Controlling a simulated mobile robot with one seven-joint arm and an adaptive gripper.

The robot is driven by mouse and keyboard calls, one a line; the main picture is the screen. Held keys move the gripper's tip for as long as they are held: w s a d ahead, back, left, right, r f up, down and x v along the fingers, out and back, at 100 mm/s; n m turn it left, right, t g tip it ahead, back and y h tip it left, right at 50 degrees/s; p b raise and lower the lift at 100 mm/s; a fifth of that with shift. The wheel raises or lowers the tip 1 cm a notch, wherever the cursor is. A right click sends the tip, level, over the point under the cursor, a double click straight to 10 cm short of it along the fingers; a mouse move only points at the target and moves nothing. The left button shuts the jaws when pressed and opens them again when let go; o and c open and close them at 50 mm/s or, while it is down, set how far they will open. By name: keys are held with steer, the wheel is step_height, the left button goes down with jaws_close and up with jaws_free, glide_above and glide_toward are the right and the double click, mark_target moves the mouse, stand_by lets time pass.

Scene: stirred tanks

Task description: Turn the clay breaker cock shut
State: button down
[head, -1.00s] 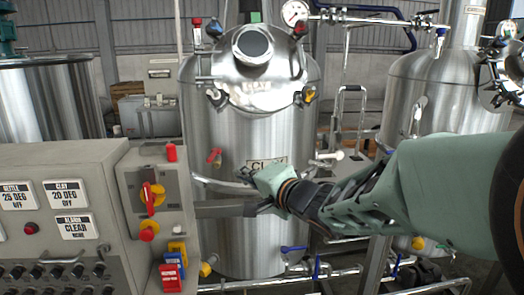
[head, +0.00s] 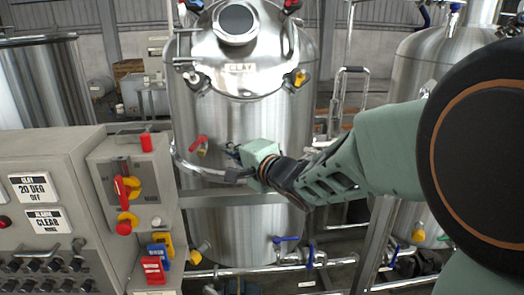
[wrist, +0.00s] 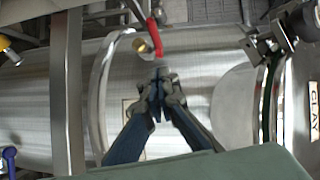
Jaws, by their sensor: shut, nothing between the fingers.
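The steel tank marked CLAY (head: 250,110) stands in the middle of the head view. A small cock with a red handle (head: 198,143) sits on its front wall. In the wrist view the red handle (wrist: 154,38) and its brass body (wrist: 143,46) lie just beyond my fingertips. My gripper (head: 234,157) is shut and empty, just right of the cock in the head view. In the wrist view my shut fingers (wrist: 160,76) point at the cock, with a small apparent gap. I cannot tell whether they touch it.
A curved steel rail (head: 205,172) runs across the tank below the cock. A grey control panel (head: 85,160) with a red-and-yellow switch (head: 127,190) stands at left. Blue-handled valves (head: 286,239) sit on the lower pipe. Another tank (head: 415,80) stands at right.

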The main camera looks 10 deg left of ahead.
mark_target(199, 143)
steer(key=w+a, duration=0.1)
steer(key=a, duration=0.1)
steer(key=w+a+f, duration=0.1)
steer(key=a, duration=0.2)
steer(key=w+a, duration=0.1)
steer(key=a, duration=0.1)
steer(key=shift+w+a+f, duration=0.15)
steer(key=shift+w+f, duration=0.1)
steer(key=shift+w, duration=0.1)
